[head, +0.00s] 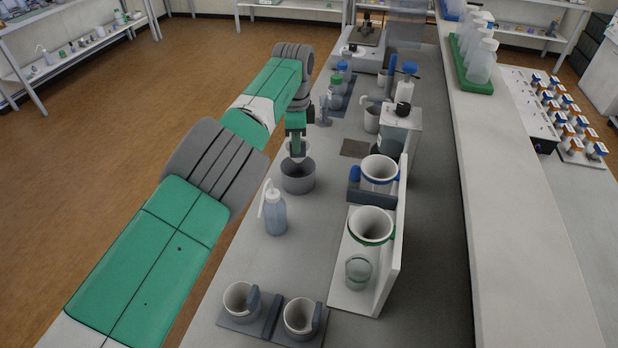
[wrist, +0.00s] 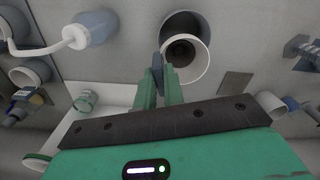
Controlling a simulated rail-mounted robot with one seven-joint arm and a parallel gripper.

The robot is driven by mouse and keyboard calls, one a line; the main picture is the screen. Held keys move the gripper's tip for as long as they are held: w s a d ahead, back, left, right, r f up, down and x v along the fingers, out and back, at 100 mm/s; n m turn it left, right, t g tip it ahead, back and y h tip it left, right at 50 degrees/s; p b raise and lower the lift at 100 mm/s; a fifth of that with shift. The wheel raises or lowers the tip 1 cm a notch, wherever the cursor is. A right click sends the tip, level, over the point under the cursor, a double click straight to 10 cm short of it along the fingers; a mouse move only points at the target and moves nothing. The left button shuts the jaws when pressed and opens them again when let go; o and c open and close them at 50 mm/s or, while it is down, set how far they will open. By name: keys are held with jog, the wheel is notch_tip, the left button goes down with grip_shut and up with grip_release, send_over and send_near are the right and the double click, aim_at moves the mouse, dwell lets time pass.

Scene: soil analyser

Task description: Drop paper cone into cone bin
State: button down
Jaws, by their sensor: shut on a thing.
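My gripper (head: 296,138) points down over the grey round bin (head: 298,183), in the middle of the bench in the head view. It is shut on the paper cone (head: 298,153), a pale open-topped piece held just above the bin. In the wrist view, my fingers (wrist: 159,78) close on a blue-grey tab at the cone's side. The cone's white rim (wrist: 208,62) is seen from above and its inside is dark. The bin (wrist: 184,20) shows partly behind the cone; the cone hides the rest of its mouth.
A wash bottle (head: 275,215) stands in front of the bin. Two handled cups (head: 240,301) sit in a holder at the front. A stand with a green-ringed funnel (head: 371,225) and a blue-ringed one (head: 379,170) is to the right. A dark flat plate (head: 355,148) lies behind right.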

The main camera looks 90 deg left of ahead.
aim_at(297, 157)
notch_tip(297, 157, down, 6)
jog(key=b, duration=0.6)
jog(key=c, duration=1.4)
grip_release()
jog(key=shift+c, duration=0.2)
notch_tip(297, 157, up, 8)
jog(key=p, duration=0.3)
